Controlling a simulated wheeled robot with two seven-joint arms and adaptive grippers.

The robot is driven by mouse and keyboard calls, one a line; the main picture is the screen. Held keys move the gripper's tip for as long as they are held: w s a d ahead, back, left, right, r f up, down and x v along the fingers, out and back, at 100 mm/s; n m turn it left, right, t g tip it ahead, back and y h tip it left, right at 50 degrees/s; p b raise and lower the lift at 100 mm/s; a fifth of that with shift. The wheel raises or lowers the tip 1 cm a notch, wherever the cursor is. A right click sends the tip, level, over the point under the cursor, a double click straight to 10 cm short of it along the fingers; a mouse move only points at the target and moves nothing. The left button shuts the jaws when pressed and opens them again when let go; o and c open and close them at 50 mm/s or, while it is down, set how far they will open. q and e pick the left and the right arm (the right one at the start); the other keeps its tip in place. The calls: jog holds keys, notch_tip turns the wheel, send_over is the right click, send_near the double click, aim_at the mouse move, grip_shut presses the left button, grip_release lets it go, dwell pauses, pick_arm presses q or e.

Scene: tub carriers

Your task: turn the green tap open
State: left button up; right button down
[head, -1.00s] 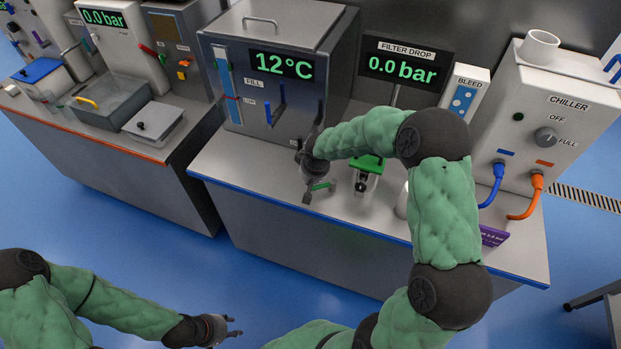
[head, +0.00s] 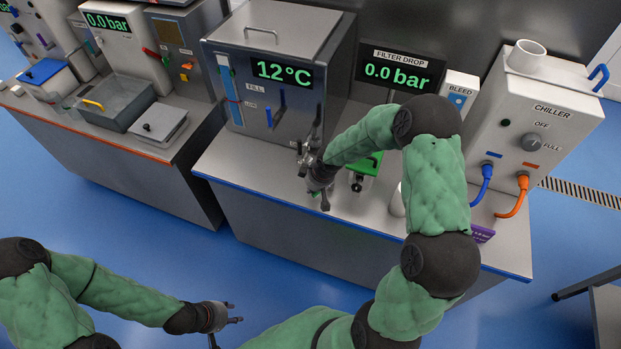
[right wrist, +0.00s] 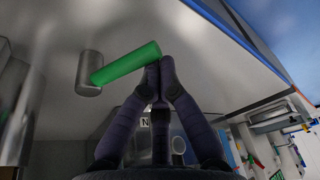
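The green tap is a green bar handle (right wrist: 126,63) on a round metal stem (right wrist: 88,75), seen in the right wrist view. My right gripper (right wrist: 161,62) has its fingertips together, with nothing visible between them. Its tips are right at the free end of the green handle, seemingly touching it. In the head view my right gripper (head: 325,198) is low in front of the steel tank (head: 285,110) and hides the tap. My left gripper (head: 237,312) is open and empty over the blue floor, far from the tap.
A green-topped fitting (head: 368,165) stands on the bench (head: 270,175) just right of my right gripper. The chiller (head: 535,115) with blue and orange hoses is further right. A second bench (head: 130,145) stands left across a gap.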

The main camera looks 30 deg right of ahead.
aim_at(316, 196)
jog(key=shift+s+n, duration=0.3)
jog(key=shift+s, duration=0.05)
jog(key=shift+s+p, duration=0.4)
jog(key=shift+s+d+f, duration=0.1)
jog(key=shift+s, duration=0.3)
pick_arm(q)
jog(key=shift+s+r, duration=0.4)
jog(key=shift+r, duration=0.1)
pick_arm(e)
jog(key=shift+s+d, duration=0.15)
jog(key=shift+s, duration=0.35)
pick_arm(q)
jog(key=shift+d+r, duration=0.1)
pick_arm(e)
jog(key=shift+r, duration=0.2)
